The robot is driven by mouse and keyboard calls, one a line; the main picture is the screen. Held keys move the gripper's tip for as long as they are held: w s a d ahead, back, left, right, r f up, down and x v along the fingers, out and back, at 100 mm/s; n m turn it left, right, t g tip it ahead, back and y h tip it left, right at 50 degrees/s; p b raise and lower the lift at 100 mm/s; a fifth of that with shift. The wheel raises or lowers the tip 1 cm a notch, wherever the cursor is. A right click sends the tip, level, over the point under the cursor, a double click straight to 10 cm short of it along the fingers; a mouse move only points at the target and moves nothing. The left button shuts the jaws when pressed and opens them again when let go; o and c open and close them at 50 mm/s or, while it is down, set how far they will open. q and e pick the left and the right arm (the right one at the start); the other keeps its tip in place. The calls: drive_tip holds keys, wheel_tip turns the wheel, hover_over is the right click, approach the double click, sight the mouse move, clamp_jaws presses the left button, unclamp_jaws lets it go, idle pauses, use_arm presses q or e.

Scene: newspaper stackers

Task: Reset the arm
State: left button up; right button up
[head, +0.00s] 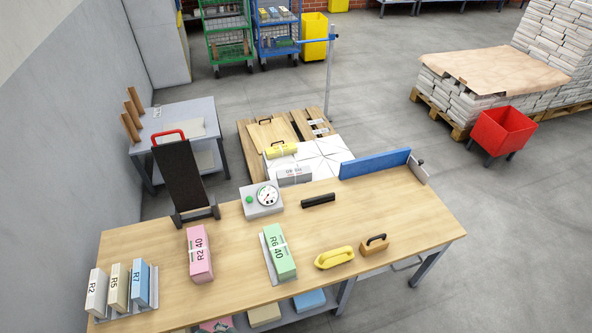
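Neither of my arms nor grippers shows in the head view. The wooden workbench (225,296) stands in front. A rack at the left end holds bundles marked R2 (97,292), R5 (118,288) and R7 (140,285). A yellow handled tool (334,258) and a brown block with a black handle (375,245) lie toward the right.
Behind are a pallet (250,145), a grey side table (195,108) and a red cart (503,130).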

use_arm(q)
drive_tip(key=s+a+n+y, duration=0.1)
drive_tip(key=s+a+n, duration=0.2)
drive_tip(key=s+n, duration=0.3)
drive_tip(key=s+f, duration=0.2)
drive_tip(key=f, duration=1.2)
drive_tip(key=s+f+g, duration=0.1)
drive_tip(key=s+f, duration=0.1)
drive_tip(key=f, duration=1.3)
drive_tip(key=shift+a+n+g, duration=0.2)
drive_tip(key=shift+n+g, duration=0.1)
drive_tip(key=shift+n, duration=0.1)
use_arm(e)
drive_tip(key=shift+w+a+r, duration=0.1)
drive_tip(key=shift+w+r, duration=0.5)
drive_tip(key=shift+r, duration=0.2)
